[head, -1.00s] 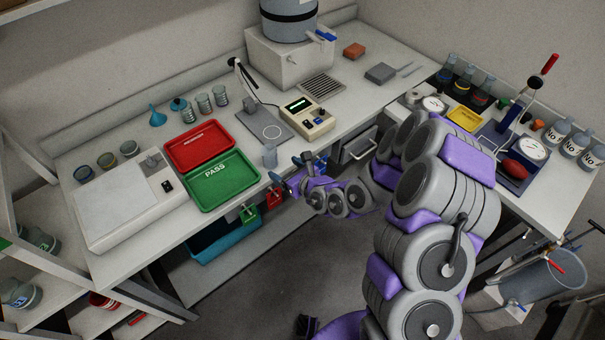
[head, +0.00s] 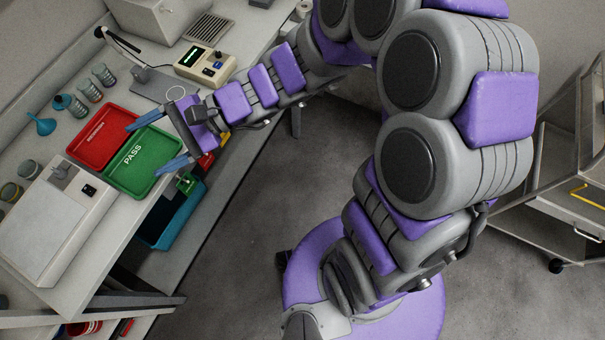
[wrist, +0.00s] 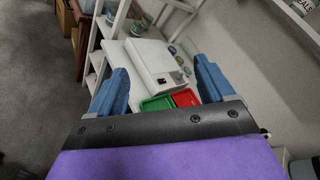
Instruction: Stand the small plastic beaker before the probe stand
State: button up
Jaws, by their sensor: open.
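The probe stand (head: 152,84) is a grey plate with an upright and a dark probe arm, on the bench at upper left of the head view. My gripper (head: 143,151) is open, its two blue fingers spread wide over the bench's front edge near the green PASS tray. In the wrist view my gripper (wrist: 161,64) shows nothing between its fingers. In the earlier head frame, a small clear beaker stood just before the stand's plate; my gripper and wrist now cover that area.
The green tray (head: 127,181) and red tray (head: 82,154) lie left of the stand. A meter box (head: 206,66) stands to its right. A white balance-like device (head: 50,225) is at left. A teal bin (head: 166,215) hangs below the bench edge. A grey cart (head: 565,185) stands at right.

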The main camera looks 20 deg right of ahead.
jog(key=s+d+f+n+g+h, duration=0.2)
jog(key=s+d+n+h, duration=0.5)
jog(key=s+d, duration=0.5)
jog(key=s+d+n+t+h, duration=0.1)
jog(key=d+h, duration=0.7)
jog(key=d, duration=1.2)
jog(key=shift+s+d+f+t+h, duration=0.15)
jog(key=shift+s+f+t+h, duration=0.25)
jog(key=shift+s+t, duration=0.55)
jog(key=shift+s+g, duration=0.2)
jog(key=shift+g, duration=0.05)
jog(key=shift+d, duration=0.35)
jog(key=shift+a, duration=0.2)
jog(key=shift+c, duration=0.2)
